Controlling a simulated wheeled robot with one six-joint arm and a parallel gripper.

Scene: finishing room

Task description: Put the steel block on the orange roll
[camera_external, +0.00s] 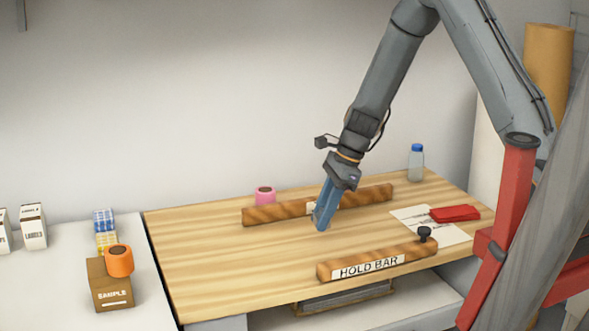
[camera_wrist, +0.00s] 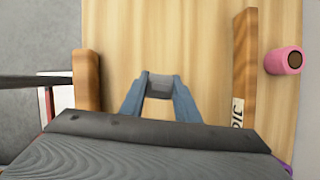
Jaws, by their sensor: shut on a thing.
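My gripper (camera_external: 322,222) points down over the wooden table between two wooden bars. In the wrist view its blue fingers are shut on the grey steel block (camera_wrist: 160,84), which sits between the fingertips. In the external view the fingers mostly hide the block, low at the tabletop; I cannot tell whether it touches the wood.
The front bar (camera_external: 377,263), marked HOLD BAR, has a black knob. The rear bar (camera_external: 280,211) has a pink roll (camera_external: 265,196) behind it. A red object (camera_external: 455,213) lies on paper, and a bottle (camera_external: 416,163) stands behind. The table's left part is clear. Label boxes (camera_external: 33,227) stand far left.

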